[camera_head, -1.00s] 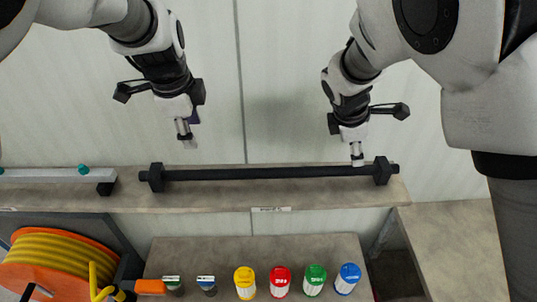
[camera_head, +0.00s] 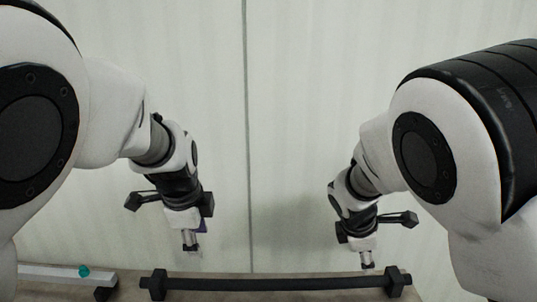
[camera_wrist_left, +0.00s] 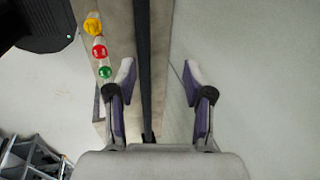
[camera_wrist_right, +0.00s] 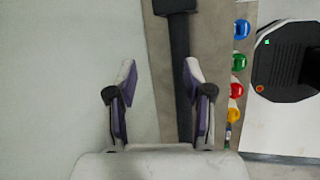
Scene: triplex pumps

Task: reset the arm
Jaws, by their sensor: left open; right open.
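My left gripper (camera_head: 190,246) hangs in the left half of the head view, above the left part of a long black bar. In the left wrist view its fingers (camera_wrist_left: 158,75) are spread, with only the bar far below between them. My right gripper (camera_head: 367,264) hangs near the bar's right end in the head view. In the right wrist view its fingers (camera_wrist_right: 160,75) are spread and empty. The black bar (camera_head: 270,283) lies along the shelf with a dark block at each end. It also shows in the right wrist view (camera_wrist_right: 180,50).
The shelf (camera_wrist_right: 215,35) runs below both grippers. A grey bar with a teal knob (camera_head: 84,271) lies at the lower left. Coloured caps, such as the red one (camera_wrist_left: 99,51), stand on a lower ledge. The pale wall behind is clear.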

